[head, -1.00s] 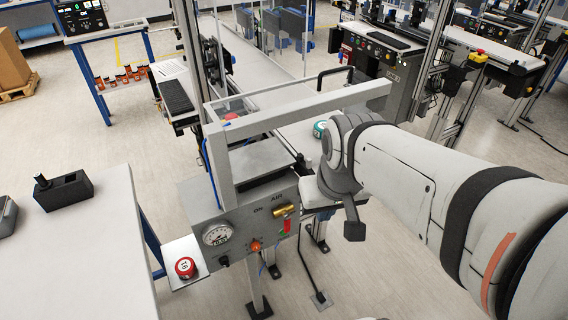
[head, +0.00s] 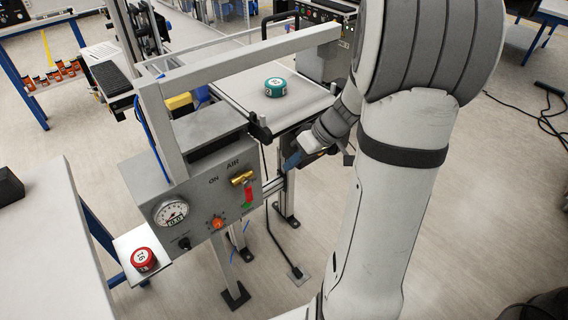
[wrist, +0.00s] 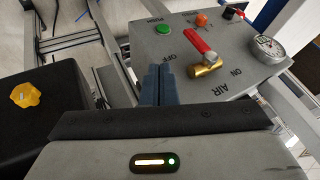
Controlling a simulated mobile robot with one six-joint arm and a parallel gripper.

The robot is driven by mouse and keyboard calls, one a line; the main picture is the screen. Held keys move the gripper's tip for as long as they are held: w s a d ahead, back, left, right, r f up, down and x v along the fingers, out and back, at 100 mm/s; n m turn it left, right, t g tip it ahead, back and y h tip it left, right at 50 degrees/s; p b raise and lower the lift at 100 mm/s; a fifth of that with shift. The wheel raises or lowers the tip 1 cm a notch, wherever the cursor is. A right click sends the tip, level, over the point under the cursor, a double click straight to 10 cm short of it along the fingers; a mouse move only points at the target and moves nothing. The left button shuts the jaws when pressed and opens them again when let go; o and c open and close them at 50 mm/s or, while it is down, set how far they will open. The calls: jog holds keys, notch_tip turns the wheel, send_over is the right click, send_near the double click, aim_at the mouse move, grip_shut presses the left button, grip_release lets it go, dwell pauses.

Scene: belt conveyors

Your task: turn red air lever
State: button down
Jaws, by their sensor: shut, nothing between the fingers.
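The red air lever (head: 248,194) is on the front of a grey control box, hanging down from a brass valve (head: 242,178) below the word AIR. The lever (wrist: 200,42) and brass valve (wrist: 205,67) also show in the wrist view, where the box appears roughly upside down and the lever points away from ON. My gripper (head: 291,161) is shut and empty, just right of the box in the head view. Its blue fingers (wrist: 158,85) are together in the wrist view, left of the lever and apart from it, near the OFF label.
The box (head: 205,195) also has a pressure gauge (head: 171,212), an orange knob (head: 217,223) and a green button (wrist: 163,27). A frame bar crosses above. A teal puck (head: 275,87) sits on the conveyor behind; a red puck (head: 144,259) sits on a side plate.

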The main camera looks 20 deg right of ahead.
aim_at(248, 191)
jog(key=a+f, duration=0.6)
jog(key=a, duration=0.2)
jog(key=shift+w+a+f+p, duration=0.15)
jog(key=shift+w+p, duration=0.1)
jog(key=shift+p, duration=0.1)
jog(key=shift+f+b, duration=0.15)
jog(key=shift+b, duration=0.2)
